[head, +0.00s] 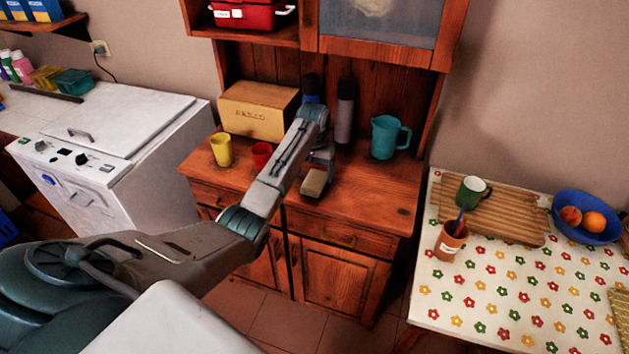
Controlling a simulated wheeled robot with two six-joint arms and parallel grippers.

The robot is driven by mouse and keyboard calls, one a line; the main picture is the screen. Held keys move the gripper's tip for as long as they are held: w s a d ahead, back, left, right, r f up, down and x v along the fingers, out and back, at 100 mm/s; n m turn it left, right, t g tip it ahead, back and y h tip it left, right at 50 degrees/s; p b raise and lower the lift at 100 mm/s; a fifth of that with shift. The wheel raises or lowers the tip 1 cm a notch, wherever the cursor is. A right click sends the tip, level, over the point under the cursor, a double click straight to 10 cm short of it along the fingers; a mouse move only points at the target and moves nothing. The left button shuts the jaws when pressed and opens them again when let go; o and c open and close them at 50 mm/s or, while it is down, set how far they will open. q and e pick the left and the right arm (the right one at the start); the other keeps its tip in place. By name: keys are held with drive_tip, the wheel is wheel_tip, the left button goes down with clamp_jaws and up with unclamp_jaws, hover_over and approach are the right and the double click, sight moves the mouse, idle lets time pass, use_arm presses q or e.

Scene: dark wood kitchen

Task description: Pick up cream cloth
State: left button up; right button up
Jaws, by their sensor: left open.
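A small cream block-like shape, which looks like the folded cream cloth (314,183), lies on the wooden cabinet top near its front edge. My left gripper (321,168) points down right above and behind it, close to the cloth. The gripper is open, and its fingers are small and partly hidden by my own wrist. I cannot tell whether the fingers touch the cloth. My right gripper is not in view.
A teal jug (388,138) and a dark bottle (344,112) stand behind to the right. The counter's right front is clear.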

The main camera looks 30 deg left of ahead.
sight(314, 180)
use_arm(q)
wheel_tip(314, 180, down, 2)
drive_tip(key=shift+f+p, duration=0.25)
drive_tip(key=shift+p, duration=0.05)
drive_tip(key=shift+a+f, duration=0.1)
drive_tip(key=shift+f, duration=0.4)
drive_tip(key=c, duration=1.1)
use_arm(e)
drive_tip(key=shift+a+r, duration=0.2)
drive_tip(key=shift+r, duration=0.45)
use_arm(q)
drive_tip(key=shift+o, duration=0.2)
drive_tip(key=shift+r, duration=0.1)
